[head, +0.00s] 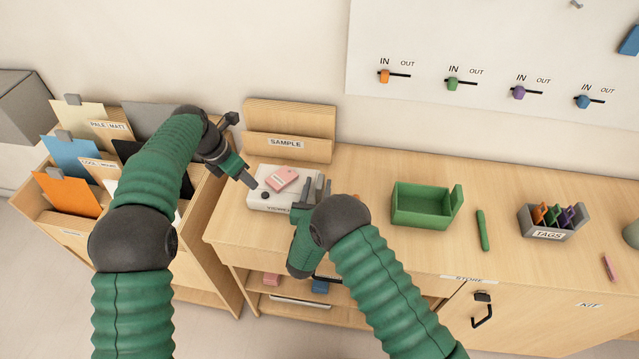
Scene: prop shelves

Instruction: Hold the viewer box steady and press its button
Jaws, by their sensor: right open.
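The viewer box (258,203) is a low white box near the left end of the wooden counter, its front label partly hidden by my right gripper. A pinkish-red block (281,179) lies on its top. A small dark round spot, seemingly the button (265,195), shows on its top left. My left gripper (252,184) reaches in from the upper left, its tip close to the box's left edge; contact and finger spacing are unclear. My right gripper (317,190) is open at the box's right side, fingers pointing away from me; I cannot tell whether they touch it.
A wooden SAMPLE holder (288,144) stands behind the box. A green open bin (420,222), a green stick (483,230) and a grey TAGS holder (567,236) stand to the right. A folder rack (75,228) is at the left.

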